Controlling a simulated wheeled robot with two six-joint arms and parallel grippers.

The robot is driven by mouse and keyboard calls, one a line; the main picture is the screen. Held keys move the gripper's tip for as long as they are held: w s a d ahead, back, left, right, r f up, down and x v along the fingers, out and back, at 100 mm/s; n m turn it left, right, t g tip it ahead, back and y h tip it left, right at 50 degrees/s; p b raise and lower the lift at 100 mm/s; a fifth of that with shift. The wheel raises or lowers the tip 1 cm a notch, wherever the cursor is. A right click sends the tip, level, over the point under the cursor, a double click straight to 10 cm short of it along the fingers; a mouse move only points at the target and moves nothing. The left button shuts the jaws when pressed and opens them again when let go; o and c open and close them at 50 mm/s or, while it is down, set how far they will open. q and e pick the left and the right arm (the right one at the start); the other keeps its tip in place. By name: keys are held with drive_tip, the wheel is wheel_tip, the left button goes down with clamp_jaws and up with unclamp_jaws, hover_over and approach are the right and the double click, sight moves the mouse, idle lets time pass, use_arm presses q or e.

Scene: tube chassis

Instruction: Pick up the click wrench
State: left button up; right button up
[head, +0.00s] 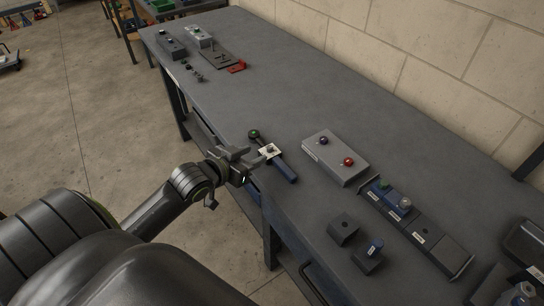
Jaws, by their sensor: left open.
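The click wrench (286,173) lies on the grey workbench near its front edge, in the middle of the head view. My right gripper is not in view.
Right of the wrench stands a grey box (336,157) with a red and a blue button. Two dark blocks (343,229) sit near the front edge. The bench (300,95) behind the wrench is clear.

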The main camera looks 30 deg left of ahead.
sight(269, 147)
use_arm(q)
drive_tip(key=shift+p+x, duration=0.35)
drive_tip(key=shift+x, duration=3.15)
drive_tip(key=shift+a, duration=0.1)
clamp_jaws()
drive_tip(key=shift+r, duration=0.1)
